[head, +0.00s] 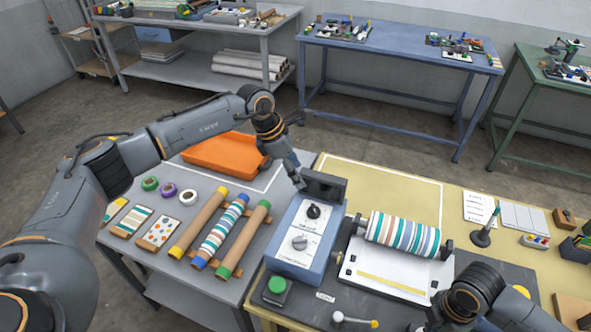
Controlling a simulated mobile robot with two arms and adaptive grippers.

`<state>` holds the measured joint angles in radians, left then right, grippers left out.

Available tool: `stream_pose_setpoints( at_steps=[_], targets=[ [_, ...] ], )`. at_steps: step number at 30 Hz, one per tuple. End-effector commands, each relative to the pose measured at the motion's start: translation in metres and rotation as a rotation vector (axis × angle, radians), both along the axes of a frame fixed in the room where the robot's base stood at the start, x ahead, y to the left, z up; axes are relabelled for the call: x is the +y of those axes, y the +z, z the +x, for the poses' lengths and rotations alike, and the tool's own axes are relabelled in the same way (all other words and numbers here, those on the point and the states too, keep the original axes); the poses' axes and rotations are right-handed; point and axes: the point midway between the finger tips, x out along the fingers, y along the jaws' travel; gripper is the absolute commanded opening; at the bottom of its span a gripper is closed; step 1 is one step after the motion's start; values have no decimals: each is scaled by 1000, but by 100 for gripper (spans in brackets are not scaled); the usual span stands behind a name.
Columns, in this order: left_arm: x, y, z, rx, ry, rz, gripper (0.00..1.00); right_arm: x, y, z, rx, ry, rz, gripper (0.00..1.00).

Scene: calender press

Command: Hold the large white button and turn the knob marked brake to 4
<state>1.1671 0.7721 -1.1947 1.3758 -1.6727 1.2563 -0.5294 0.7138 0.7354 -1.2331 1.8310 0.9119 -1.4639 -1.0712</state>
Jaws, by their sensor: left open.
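A blue-grey control box (285,262) stands on the near table with two dials on its sloped top. The upper dial has a black knob (314,211); the lower one has a pale knob (300,243). Their labels are too small to read, so I cannot tell which is marked brake. I cannot make out a large white button; a green button (277,286) sits on a dark box in front. My left gripper (299,184) is open and points down just beyond the black knob, apparently empty. My right arm enters at the lower right, its fingers not visible.
A striped roller (402,235) lies over a white plate right of the control box. A white-tipped lever (338,316) is at the front. Cardboard tubes (200,222) and an orange tray (222,153) are on the left.

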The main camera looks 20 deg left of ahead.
Motion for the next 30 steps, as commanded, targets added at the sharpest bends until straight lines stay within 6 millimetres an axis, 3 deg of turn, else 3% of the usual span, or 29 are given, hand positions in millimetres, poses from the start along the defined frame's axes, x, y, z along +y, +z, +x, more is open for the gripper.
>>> stream_pose_setpoints(
  at_steps=[15, 30],
  targets=[
    [0, 40, 0, 0, 0, 0, 61, 0, 39, 0, -1, 0, 2, 0],
    [0, 40, 0, 0, 0, 0, 61, 1, 39, 0, -1, 0, 2, 0]
  ],
)
